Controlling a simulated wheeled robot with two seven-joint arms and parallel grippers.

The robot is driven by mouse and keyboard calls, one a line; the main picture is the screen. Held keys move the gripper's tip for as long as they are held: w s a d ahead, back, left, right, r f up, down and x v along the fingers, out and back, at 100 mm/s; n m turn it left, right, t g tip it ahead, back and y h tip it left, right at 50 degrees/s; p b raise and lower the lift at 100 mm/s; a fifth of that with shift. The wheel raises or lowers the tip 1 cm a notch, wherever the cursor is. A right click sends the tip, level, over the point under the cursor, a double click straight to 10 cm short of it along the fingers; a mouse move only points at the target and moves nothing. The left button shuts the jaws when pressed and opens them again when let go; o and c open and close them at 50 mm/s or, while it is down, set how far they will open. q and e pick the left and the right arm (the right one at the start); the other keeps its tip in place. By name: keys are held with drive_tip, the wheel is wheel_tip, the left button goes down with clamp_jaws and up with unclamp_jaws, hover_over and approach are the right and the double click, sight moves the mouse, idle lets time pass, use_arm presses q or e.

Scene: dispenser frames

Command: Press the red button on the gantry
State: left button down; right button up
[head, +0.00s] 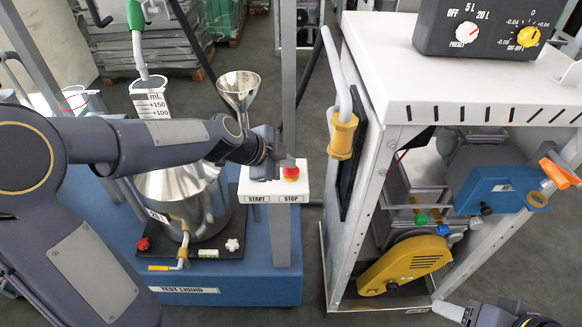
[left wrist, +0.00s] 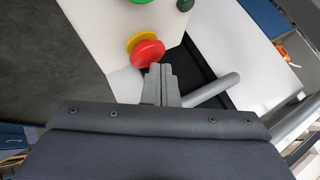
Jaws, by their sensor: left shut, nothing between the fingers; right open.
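The red button (head: 291,173) has a yellow base and sits on the white gantry panel (head: 258,188), above the STOP label. It also shows in the left wrist view (left wrist: 147,54) as a red mushroom head, with part of a green button (left wrist: 141,1) near it at the top edge. My left gripper (head: 288,162) is shut and empty, its tips right at the red button. In the left wrist view the closed fingertips (left wrist: 160,70) are beside the red head's lower right edge; I cannot tell whether they touch. My right gripper (head: 460,312) is open, partly cut off at the bottom right.
A blue base marked TEST LIQUID (head: 235,288) carries a steel vessel (head: 180,200). A metal funnel (head: 239,90) stands behind my left forearm. A white-topped cabinet (head: 470,85) stands to the right, with a grey pipe and yellow nozzle (head: 342,135) at its left side.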

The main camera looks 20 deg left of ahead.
sight(287, 171)
use_arm(q)
drive_tip(key=shift+r, duration=0.55)
drive_tip(key=shift+r+p, duration=1.75)
drive_tip(key=shift+r, duration=0.85)
drive_tip(key=shift+f, duration=0.1)
